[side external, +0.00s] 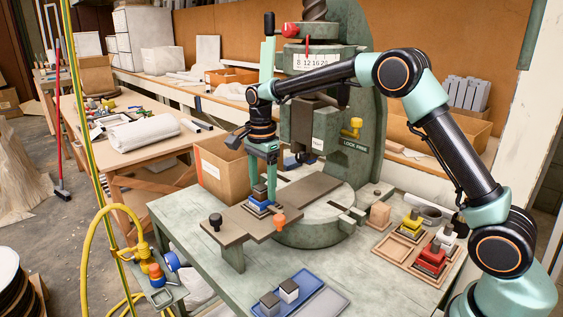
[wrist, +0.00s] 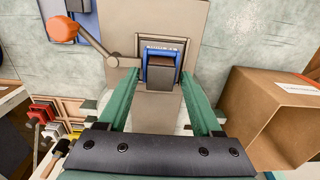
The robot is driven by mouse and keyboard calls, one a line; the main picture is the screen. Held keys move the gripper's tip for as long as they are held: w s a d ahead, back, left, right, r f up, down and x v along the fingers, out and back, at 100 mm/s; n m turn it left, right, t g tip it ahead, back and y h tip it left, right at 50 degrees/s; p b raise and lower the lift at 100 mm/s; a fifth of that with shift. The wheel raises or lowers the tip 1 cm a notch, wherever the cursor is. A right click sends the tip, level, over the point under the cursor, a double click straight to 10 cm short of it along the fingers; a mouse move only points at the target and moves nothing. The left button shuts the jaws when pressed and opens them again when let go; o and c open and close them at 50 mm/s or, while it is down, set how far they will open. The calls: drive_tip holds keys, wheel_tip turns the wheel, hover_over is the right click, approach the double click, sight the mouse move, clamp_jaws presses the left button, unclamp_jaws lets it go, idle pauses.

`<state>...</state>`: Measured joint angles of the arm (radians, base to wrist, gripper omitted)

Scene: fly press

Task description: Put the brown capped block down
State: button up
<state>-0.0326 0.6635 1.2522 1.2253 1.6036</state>
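The block with a dark brown cap (wrist: 160,76) stands in a blue holder (wrist: 161,50) on the press's brown plate (wrist: 160,110), as the wrist view shows. In the side view the blue holder (side external: 258,207) sits near the plate's front, with the block's dark top (side external: 260,189) just above it. My gripper (wrist: 161,76) is over the plate with its two green fingers on either side of the block. A gap shows between each finger and the block, so it is open. In the side view my gripper (side external: 265,180) points down at the block. The block's lower part is hidden.
An orange-knobbed lever (wrist: 62,27) reaches close to the holder. A cardboard box (wrist: 275,110) stands near the right finger. A blue tray (side external: 317,284) with two dark-topped blocks lies in front. A wooden tray (side external: 398,246) with yellow, red and white pieces is at the right.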

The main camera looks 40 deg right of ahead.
sight(262, 189)
drive_tip(key=shift+r, duration=0.15)
drive_tip(key=s+r+n+t, duration=0.1)
drive_tip(key=s+r+n, duration=0.3)
drive_tip(key=r, duration=1.1)
drive_tip(key=s+d+f+n+t, duration=0.1)
drive_tip(key=s+f+n+t, duration=0.1)
drive_tip(key=s+n, duration=0.5)
drive_tip(key=s+f+n+t, duration=0.2)
drive_tip(key=s+f+n, duration=0.2)
drive_tip(key=s+n, duration=0.3)
drive_tip(key=s, duration=0.4)
drive_tip(key=shift+s+d+t, duration=0.25)
drive_tip(key=shift+d+t, duration=0.05)
drive_tip(key=shift+d, duration=0.05)
drive_tip(key=shift+c, duration=0.2)
